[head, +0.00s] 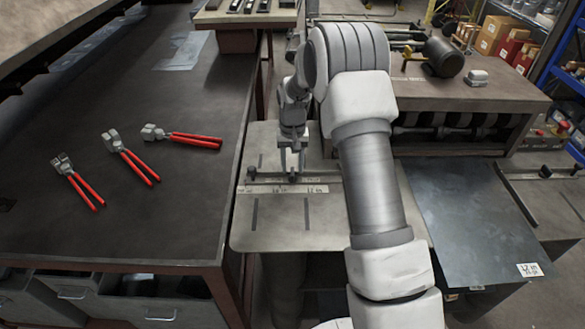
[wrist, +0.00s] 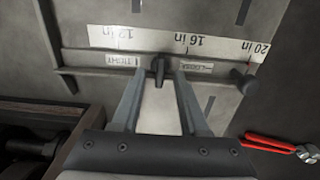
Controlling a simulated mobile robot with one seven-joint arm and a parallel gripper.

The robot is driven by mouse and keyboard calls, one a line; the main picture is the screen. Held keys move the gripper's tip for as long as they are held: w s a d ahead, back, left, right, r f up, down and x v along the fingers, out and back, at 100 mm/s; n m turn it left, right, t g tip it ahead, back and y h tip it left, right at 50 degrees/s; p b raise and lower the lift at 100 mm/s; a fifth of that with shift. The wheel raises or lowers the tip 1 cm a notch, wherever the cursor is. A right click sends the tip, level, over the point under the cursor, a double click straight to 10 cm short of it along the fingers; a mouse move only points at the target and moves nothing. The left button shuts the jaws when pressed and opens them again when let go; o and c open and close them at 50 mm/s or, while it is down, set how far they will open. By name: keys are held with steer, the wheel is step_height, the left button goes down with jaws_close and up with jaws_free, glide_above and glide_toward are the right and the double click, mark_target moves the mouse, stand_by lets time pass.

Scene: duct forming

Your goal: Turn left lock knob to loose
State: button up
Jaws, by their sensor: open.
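A dark lock knob (wrist: 158,71) with a narrow upright handle sits on the fence bar (wrist: 90,60) in the wrist view. It lies between two small labels; the left one (wrist: 124,61) seems to read TIGHT and the right one (wrist: 196,66) LOOSE. My gripper (wrist: 158,78) is open, with one finger on each side of the knob and a gap visible on both sides. In the head view my gripper (head: 290,173) is low over the grey machine table (head: 275,225), and the knob is mostly hidden there.
A round dark knob (wrist: 243,80) is at the bar's end; it also shows in the head view (head: 251,173). A ruler strip (wrist: 215,45) runs along the bar. Red-handled pliers (head: 133,163) lie on the dark bench (head: 150,225) at left. A loaded workbench (head: 470,95) stands at right.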

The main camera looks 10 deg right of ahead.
steer(key=shift+f, duration=0.75)
jaws_close()
